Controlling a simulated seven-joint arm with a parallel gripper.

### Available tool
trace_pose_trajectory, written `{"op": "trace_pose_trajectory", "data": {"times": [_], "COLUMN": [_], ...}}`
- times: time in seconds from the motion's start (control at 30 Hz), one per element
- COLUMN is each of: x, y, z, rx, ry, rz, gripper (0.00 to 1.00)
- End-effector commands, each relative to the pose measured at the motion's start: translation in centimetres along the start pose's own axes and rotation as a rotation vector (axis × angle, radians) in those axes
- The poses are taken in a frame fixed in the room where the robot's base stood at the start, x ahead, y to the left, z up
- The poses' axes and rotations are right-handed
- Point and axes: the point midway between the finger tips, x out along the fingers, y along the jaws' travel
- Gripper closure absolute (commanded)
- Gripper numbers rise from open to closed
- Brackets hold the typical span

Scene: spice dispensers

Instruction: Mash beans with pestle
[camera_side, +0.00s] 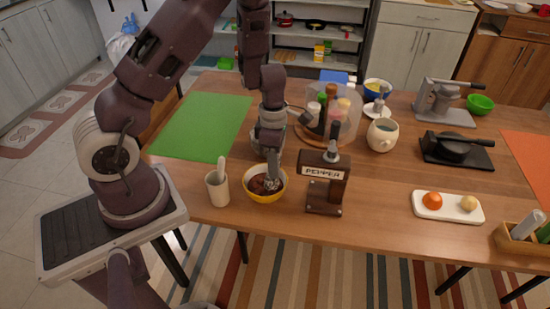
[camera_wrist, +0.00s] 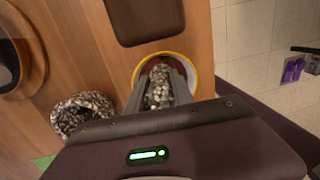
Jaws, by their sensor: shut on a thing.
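A bowl with a yellow rim (camera_side: 251,194) stands near the table's front edge and holds dark brown beans (camera_side: 258,184). My gripper (camera_side: 271,182) points down into this bowl. In the wrist view, my gripper (camera_wrist: 161,82) is shut on a grey speckled pestle (camera_wrist: 160,92), whose lower end is inside the bowl (camera_wrist: 139,68). Whether the pestle touches the beans cannot be told. A speckled stone mortar (camera_wrist: 80,112) stands behind the bowl on the table; in the side view my arm partly hides it.
A beige cup (camera_side: 217,190) with a utensil stands close left of the bowl. The pepper dispenser (camera_side: 327,183) stands close right. A clear spice carousel (camera_side: 345,125) and a beige pot (camera_side: 382,135) are behind. The green mat (camera_side: 203,127) at back left is bare.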

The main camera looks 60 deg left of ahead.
Motion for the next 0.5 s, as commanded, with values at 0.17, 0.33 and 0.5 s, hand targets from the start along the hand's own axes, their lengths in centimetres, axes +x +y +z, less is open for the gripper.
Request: {"op": "trace_pose_trajectory", "data": {"times": [0.17, 0.33, 0.5], "x": [1.3, 1.5, 0.6], "y": [0.2, 0.2, 0.3], "z": [-0.1, -0.1, 0.1], "rx": [-0.001, 0.0, 0.003], "ry": [-0.001, 0.0, -0.002], "rz": [0.0, 0.002, 0.007], "gripper": [1.0, 1.0, 1.0]}}
